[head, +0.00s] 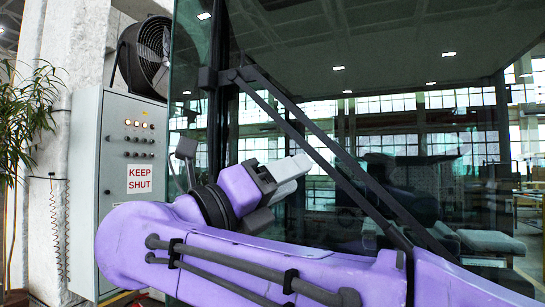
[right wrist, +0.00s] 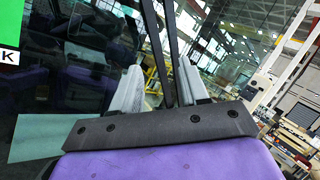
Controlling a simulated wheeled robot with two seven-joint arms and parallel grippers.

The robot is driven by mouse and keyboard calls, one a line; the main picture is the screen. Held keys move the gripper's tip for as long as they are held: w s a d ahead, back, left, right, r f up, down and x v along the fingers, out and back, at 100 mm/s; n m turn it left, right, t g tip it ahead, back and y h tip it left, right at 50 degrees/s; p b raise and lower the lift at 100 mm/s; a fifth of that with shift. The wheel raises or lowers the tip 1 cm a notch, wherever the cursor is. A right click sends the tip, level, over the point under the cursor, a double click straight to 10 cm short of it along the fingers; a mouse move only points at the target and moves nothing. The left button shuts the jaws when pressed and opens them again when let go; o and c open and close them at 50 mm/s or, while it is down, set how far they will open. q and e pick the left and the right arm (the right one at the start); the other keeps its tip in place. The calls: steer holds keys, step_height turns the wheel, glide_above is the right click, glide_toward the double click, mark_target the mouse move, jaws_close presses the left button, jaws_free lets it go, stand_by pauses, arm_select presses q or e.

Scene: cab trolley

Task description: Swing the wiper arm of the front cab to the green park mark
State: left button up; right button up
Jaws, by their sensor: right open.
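The wiper arm (head: 318,146) is a pair of dark rods on the front cab's glass. It runs from a pivot at the upper left down to the lower right, where my purple arm hides its end. My right gripper (head: 288,190) is open, with pale grey fingers, close to the rods on their lower left side. In the right wrist view the rods (right wrist: 169,50) show between the two open fingers, not visibly gripped; I cannot tell how deep they sit. The green park mark (right wrist: 14,32) shows at the upper left there, cut by the frame edge. My left gripper is not in view.
A grey control cabinet (head: 120,220) with a "KEEP SHUT" sign and a black fan (head: 146,58) stand left of the cab. A plant (head: 28,125) is at the far left. The cab glass (head: 400,130) lies close beyond my gripper.

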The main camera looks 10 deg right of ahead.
mark_target(335, 146)
steer(key=p+x, duration=0.2)
steer(key=x, duration=0.3)
steer(key=shift+w+d, duration=0.25)
steer(key=shift+w, duration=0.05)
steer(key=shift+d+r, duration=0.1)
steer(key=shift+d, duration=0.1)
steer(key=shift+w, duration=0.1)
jaws_close()
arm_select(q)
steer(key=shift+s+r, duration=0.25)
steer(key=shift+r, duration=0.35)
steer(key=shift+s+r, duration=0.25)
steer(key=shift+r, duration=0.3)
arm_select(e)
steer(key=shift+m+g, duration=0.5)
steer(key=shift+m, duration=0.4)
steer(key=shift+s+d+r, duration=0.5)
steer(key=shift+d+r, duration=0.25)
steer(key=shift+r, duration=0.1)
steer(key=shift+s+d+r, duration=0.5)
steer(key=shift+d+r, duration=0.2)
steer(key=shift+r, duration=0.15)
jaws_free()
arm_select(q)
steer(key=shift+b, duration=0.3)
arm_select(e)
steer(key=shift+f+y, duration=0.1)
steer(key=shift+y, duration=0.2)
